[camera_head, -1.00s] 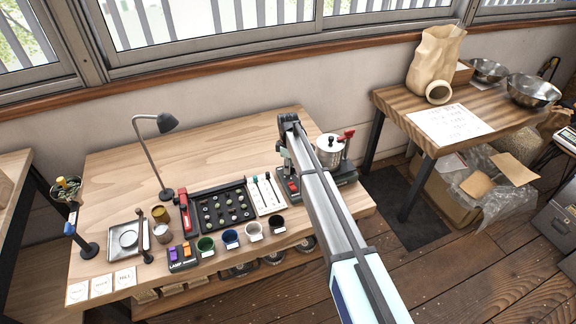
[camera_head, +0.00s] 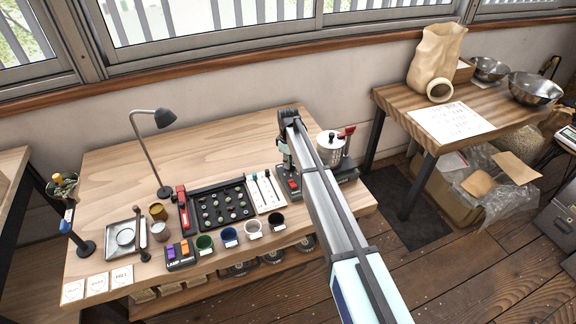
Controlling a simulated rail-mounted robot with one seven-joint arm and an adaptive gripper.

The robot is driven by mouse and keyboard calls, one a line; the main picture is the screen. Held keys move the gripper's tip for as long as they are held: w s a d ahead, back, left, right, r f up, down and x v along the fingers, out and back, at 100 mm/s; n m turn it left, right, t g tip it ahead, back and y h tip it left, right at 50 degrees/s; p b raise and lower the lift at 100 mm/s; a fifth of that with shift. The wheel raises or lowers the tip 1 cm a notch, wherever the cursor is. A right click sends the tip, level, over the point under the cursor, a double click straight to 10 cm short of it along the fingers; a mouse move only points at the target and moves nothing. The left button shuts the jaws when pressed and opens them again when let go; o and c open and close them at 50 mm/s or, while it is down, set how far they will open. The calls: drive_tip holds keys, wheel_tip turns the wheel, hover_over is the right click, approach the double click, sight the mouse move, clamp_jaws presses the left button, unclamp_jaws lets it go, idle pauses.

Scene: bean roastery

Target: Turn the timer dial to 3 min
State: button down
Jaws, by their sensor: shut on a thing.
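A dark roaster base (camera_head: 347,173) with a silver pot (camera_head: 330,149) on it stands at the right end of the wooden bench. A red switch (camera_head: 293,184) shows at the base's left part. My arm reaches in from the lower right and bends down at the base. My gripper (camera_head: 288,168) is at the base's left part, small and mostly hidden by my arm. It is shut at the place of the timer dial. The dial, its pointer and its markings are hidden, so its setting cannot be read.
Left of the base are a white panel with small levers (camera_head: 266,191), a black tray of beans (camera_head: 222,206), several cups, a lamp switch box (camera_head: 180,254) and a desk lamp (camera_head: 165,118). The bench's back (camera_head: 225,150) is clear. A side table (camera_head: 487,99) stands at the right.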

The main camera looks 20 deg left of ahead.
drive_tip(key=m+b, duration=0.1)
drive_tip(key=m, duration=0.1)
drive_tip(key=m+b, duration=0.2)
drive_tip(key=m, duration=0.1)
drive_tip(key=shift+w+d+f+m, duration=0.1)
drive_tip(key=shift+w+f+m, duration=0.05)
drive_tip(key=shift+w+m, duration=0.15)
drive_tip(key=m, duration=0.2)
drive_tip(key=m+b, duration=0.1)
drive_tip(key=m, duration=0.1)
drive_tip(key=shift+w+d+m, duration=0.15)
drive_tip(key=shift+d+m, duration=0.05)
drive_tip(key=shift+m, duration=0.1)
drive_tip(key=m, duration=0.1)
drive_tip(key=m+b, duration=0.1)
drive_tip(key=m, duration=0.1)
drive_tip(key=m+b, duration=0.1)
drive_tip(key=m, duration=0.1)
drive_tip(key=shift+w+d, duration=0.1)
drive_tip(key=shift+d, duration=0.2)
drive_tip(key=shift+d+m+b, duration=0.15)
drive_tip(key=shift+m+b, duration=0.05)
drive_tip(key=shift+m, duration=1.15)
drive_tip(key=shift+d+m+b, duration=0.1)
drive_tip(key=shift+m+b, duration=0.05)
drive_tip(key=shift+m, duration=1.2)
drive_tip(key=c, duration=1.2)
unclamp_jaws()
drive_tip(key=shift+o, duration=0.2)
drive_tip(key=shift+r, duration=0.25)
